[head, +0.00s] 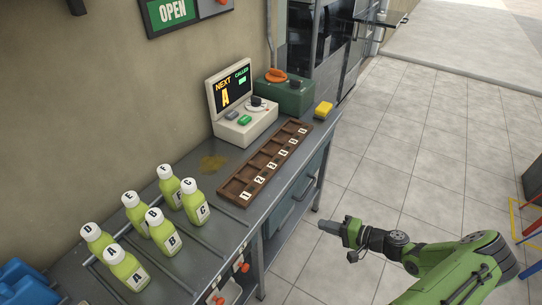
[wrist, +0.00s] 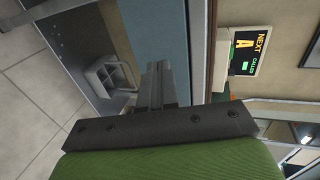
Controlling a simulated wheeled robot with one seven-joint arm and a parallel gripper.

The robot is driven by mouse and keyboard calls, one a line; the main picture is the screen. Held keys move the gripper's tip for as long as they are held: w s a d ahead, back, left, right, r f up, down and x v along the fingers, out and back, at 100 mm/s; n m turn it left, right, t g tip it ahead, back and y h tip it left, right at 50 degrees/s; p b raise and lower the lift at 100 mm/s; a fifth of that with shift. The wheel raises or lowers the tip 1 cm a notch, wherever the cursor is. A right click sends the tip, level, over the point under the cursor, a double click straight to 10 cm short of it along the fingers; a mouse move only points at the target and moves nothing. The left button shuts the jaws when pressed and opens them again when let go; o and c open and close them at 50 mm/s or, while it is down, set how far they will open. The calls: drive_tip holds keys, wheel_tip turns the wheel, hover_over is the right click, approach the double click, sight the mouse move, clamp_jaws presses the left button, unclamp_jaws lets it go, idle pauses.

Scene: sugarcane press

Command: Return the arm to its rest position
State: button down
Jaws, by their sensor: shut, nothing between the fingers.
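My gripper (head: 330,227) is shut and empty at the end of my green arm. In the head view it hangs over the tiled floor, to the right of the metal counter's front edge and apart from it. In the wrist view its two dark fingers (wrist: 157,85) are pressed together, pointing towards the side of the counter. My arm reaches in from the lower right corner of the head view, bent, with the gripper pointing left.
Several labelled green bottles (head: 163,232) stand on the counter (head: 222,222) at left. The floor (head: 415,160) around my gripper is clear.

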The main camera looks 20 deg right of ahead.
drive_tip(key=s+a+r+n+g+h+p, duration=0.25)
drive_tip(key=a+r+n+g, duration=0.3)
drive_tip(key=r, duration=0.65)
drive_tip(key=s+a+r+n+g+h+p, duration=0.2)
drive_tip(key=a+r+n+g+h, duration=0.2)
drive_tip(key=a+r, duration=0.55)
drive_tip(key=s+a+r+t+h+p, duration=0.1)
drive_tip(key=s+r, duration=0.6)
drive_tip(key=r, duration=0.1)
drive_tip(key=s+a+r+t+h+p, duration=0.1)
drive_tip(key=s+a+r+t+p, duration=0.1)
drive_tip(key=s+r, duration=0.5)
wheel_tip(320, 180, up, 2)
drive_tip(key=shift+a+n, duration=0.3)
drive_tip(key=shift+n, duration=0.15)
drive_tip(key=shift+t+h, duration=0.25)
